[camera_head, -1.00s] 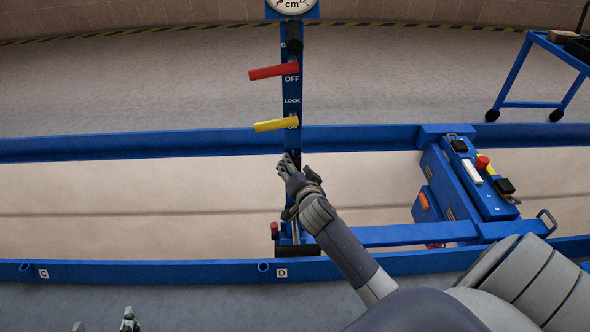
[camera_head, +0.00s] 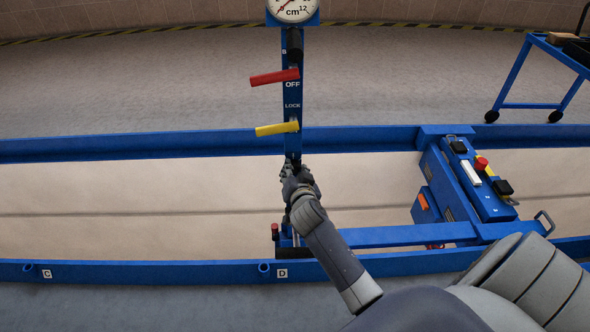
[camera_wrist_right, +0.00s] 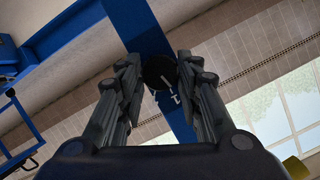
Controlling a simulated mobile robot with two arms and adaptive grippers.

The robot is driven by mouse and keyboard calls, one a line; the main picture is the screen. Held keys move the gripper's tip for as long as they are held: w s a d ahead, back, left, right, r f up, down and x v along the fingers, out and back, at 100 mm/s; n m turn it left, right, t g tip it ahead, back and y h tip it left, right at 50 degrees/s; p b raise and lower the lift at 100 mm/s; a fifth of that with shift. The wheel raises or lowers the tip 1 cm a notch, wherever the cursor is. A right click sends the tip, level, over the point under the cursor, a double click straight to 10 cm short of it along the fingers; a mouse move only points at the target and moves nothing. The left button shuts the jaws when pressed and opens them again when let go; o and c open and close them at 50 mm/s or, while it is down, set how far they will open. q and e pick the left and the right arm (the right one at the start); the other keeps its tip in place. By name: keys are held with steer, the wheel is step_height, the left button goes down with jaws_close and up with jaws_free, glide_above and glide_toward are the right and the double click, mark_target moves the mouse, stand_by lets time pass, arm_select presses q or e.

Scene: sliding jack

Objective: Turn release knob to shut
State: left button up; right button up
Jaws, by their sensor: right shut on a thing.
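The release knob (camera_wrist_right: 159,72) is a dark round knob with a pale line on its face, on the blue upright post (camera_head: 292,108). In the right wrist view it sits between the two fingers of my right gripper (camera_wrist_right: 159,80), which is shut on it. In the head view my right gripper (camera_head: 294,172) is at the post, below the yellow lever, and mostly hides the knob. White marks show on the post beside the knob in the wrist view; I cannot read them. My left gripper is not in view.
Above the knob are a yellow lever (camera_head: 277,129), a red lever (camera_head: 274,77) and a round gauge (camera_head: 293,9). Blue rails run in front and behind. A blue control unit (camera_head: 470,180) is at the right, a blue cart (camera_head: 515,75) farther back. The floor left of the post is clear.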

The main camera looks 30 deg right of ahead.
steer(key=shift+a+n+h, duration=0.15)
steer(key=shift+n+h, duration=0.25)
steer(key=shift+n, duration=0.5)
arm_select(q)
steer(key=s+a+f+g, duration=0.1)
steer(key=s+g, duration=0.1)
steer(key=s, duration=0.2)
arm_select(e)
steer(key=shift+w+g, duration=0.1)
steer(key=shift+g, duration=0.3)
steer(key=shift+n+h, duration=0.4)
steer(key=shift+n, duration=0.3)
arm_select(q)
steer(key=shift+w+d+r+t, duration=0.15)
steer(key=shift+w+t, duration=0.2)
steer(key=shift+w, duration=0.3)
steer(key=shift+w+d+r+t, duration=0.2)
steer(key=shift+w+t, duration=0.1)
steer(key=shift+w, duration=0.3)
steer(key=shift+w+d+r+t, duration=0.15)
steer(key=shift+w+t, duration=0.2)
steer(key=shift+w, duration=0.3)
arm_select(e)
steer(key=shift+n+h, duration=0.4)
steer(key=shift+n, duration=0.3)
steer(key=o, duration=1.1)
steer(key=shift+c, duration=0.2)
steer(key=shift+r, duration=0.1)
step_height(320, 180, up, 10)
steer(key=shift+f, duration=0.1)
